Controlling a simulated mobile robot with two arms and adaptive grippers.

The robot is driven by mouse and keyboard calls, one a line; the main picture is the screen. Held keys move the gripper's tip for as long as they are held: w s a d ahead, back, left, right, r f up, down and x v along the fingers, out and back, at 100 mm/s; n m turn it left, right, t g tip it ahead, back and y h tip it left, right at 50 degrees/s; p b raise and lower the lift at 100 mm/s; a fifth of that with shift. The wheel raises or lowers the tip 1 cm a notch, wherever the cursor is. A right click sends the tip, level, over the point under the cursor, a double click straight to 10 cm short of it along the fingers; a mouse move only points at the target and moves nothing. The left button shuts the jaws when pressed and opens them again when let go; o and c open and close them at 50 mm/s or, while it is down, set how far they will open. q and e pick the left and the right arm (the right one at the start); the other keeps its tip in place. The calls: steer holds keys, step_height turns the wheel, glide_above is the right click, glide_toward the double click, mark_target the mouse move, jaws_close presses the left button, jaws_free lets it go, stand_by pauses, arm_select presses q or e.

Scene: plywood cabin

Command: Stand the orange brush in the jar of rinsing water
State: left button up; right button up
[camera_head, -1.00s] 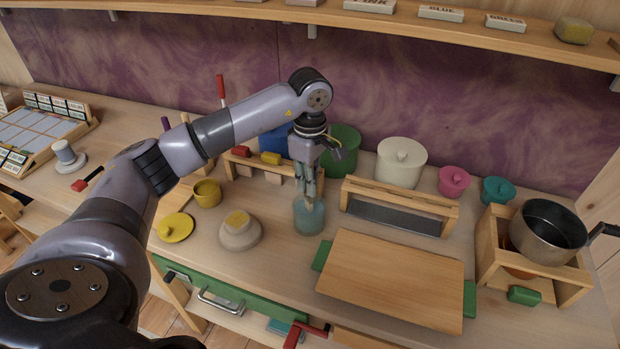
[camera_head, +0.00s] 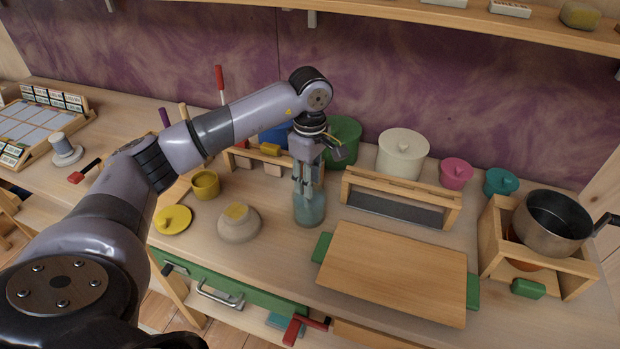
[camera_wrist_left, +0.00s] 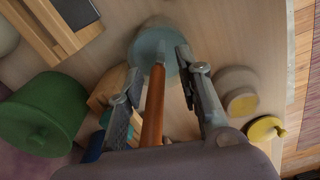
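The orange brush (camera_wrist_left: 153,108) shows in the left wrist view between the fingers of my left gripper (camera_wrist_left: 158,75), with a gap on each side of its handle. Its far end points into the bluish jar of rinsing water (camera_wrist_left: 150,47); the exact contact with the jar's bottom or wall is hidden. In the head view the jar (camera_head: 310,210) stands on the worktop, and my left gripper (camera_head: 308,180) points down right at its mouth. The fingers look open. The brush cannot be made out in the head view. My right gripper is not in view.
A wooden board with green ends (camera_head: 392,273) lies in front right of the jar. A wooden rack (camera_head: 400,203) and a green pot (camera_head: 343,140) are close behind. A steel saucepan (camera_head: 550,222) sits far right.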

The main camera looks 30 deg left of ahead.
arm_select(q)
steer(key=shift+r, duration=0.1)
step_height(320, 180, up, 12)
steer(key=shift+f, duration=0.1)
stand_by(0.6)
stand_by(0.8)
